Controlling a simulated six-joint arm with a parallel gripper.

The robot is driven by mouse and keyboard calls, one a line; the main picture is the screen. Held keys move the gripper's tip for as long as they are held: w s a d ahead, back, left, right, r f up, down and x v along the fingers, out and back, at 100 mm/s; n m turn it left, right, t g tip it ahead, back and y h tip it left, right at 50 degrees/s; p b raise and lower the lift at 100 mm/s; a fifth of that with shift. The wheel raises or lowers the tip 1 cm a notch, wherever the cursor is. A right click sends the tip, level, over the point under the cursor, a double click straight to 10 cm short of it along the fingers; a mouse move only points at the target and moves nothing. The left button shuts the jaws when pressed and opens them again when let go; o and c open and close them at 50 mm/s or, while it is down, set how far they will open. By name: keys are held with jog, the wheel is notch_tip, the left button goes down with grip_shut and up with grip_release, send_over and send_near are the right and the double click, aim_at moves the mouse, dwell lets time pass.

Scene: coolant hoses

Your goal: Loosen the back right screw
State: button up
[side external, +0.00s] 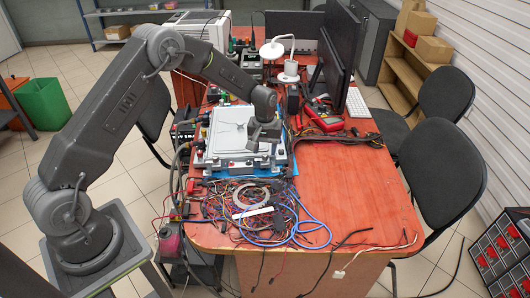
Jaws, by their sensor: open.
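A silver-white metal case (226,139) lies on a blue sheet on the table, with fittings along its edges. My arm reaches over it from the left, and my gripper (264,138) points down at the case's right side. The jaws are open. The fingertips are very small here, and I cannot tell whether they touch the case. No single screw can be made out at this size, and the gripper covers part of the right side.
A heap of tangled wires and hoses (262,213) lies in front of the case. The orange table (355,195) is mostly clear on the right.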

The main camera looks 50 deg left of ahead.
aim_at(265, 155)
notch_tip(265, 155, up, 12)
jog(key=shift+f, duration=0.2)
jog(key=s+d+r+m+t, duration=0.1)
jog(key=s+d+r+m, duration=0.1)
jog(key=s+r, duration=0.45)
jog(key=s+d+r+m+t, duration=0.1)
jog(key=s+d+r+t, duration=0.15)
jog(key=s+r, duration=0.4)
jog(key=s+d+m+t, duration=0.1)
jog(key=s+d+m, duration=0.1)
jog(key=s, duration=0.7)
jog(key=s+d+r+m+t, duration=0.1)
jog(key=s+m, duration=0.1)
jog(key=s, duration=0.7)
jog(key=shift+d+r, duration=0.3)
jog(key=shift+d, duration=0.05)
